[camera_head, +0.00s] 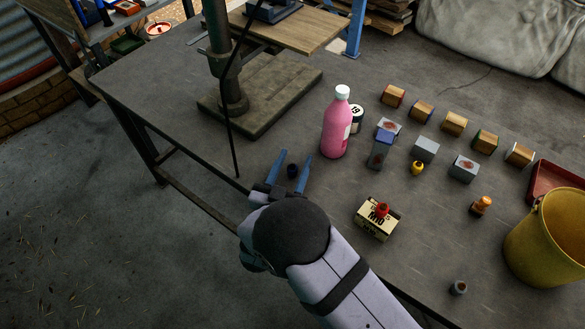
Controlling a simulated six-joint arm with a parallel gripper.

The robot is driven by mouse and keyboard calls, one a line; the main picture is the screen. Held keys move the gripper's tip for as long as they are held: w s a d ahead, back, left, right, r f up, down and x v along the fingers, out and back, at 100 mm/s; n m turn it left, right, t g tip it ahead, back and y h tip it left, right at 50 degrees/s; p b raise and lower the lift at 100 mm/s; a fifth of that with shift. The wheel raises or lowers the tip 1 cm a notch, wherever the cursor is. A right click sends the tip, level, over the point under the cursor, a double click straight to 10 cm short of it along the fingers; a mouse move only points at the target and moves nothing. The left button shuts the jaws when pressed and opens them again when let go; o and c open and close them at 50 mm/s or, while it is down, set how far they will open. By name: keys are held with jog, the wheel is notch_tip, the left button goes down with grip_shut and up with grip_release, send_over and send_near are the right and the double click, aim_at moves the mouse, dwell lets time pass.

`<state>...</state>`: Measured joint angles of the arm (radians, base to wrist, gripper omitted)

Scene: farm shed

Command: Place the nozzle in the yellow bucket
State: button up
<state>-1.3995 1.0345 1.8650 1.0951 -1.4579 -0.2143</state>
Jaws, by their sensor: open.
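My gripper (291,166) is open above the near left part of the workbench, its two blue fingers pointing away from the camera. A small dark blue-black piece (292,171) shows between the fingers, apart from both; it may be the nozzle, but it is too small to tell. Other small fittings are a yellow one (418,168), an orange one (481,206), a red one (382,210) on a cream box, and a grey cup-like one (458,288). The yellow bucket (540,250) stands at the right edge, partly cut off, far to the right of my gripper.
A pink bottle (336,128) stands beyond my gripper to the right, beside a dark jar (356,114). A drill-press base (262,95) stands behind. The cream box (376,224), several blocks and a red tray (552,185) occupy the right side of the workbench (160,105).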

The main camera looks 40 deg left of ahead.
jog(key=shift+x, duration=1.55)
grip_shut()
jog(key=shift+r, duration=0.15)
jog(key=shift+r, duration=0.5)
jog(key=shift+s+r, duration=0.1)
jog(key=shift+s, duration=0.2)
jog(key=b+v, duration=0.1)
jog(key=v, duration=1.6)
jog(key=shift+s+b, duration=0.25)
jog(key=shift+b, duration=0.05)
jog(key=shift+d, duration=0.15)
